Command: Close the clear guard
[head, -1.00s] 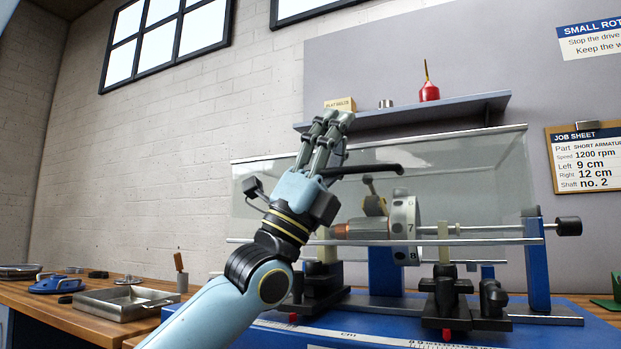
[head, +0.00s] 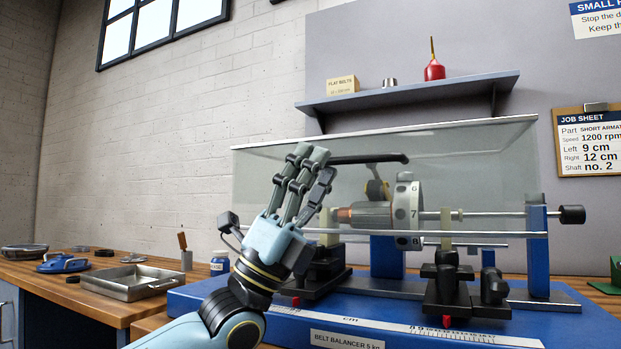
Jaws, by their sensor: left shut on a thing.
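The clear guard (head: 470,165) is a see-through box in front of and around the rotor on the blue balancer. Its bright lower rail (head: 420,234) runs across just below the rotor's middle. The black handle (head: 375,158) sticks out on the guard's near side. My left gripper (head: 312,162) is shut at the handle's left end, which its fingers partly hide. The rotor (head: 370,214) with its numbered disc (head: 408,214) shows through the guard. My right gripper is out of view.
The blue balancer base (head: 290,325) with a scale fills the lower right. A shelf (head: 410,92) is on the wall above the guard.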

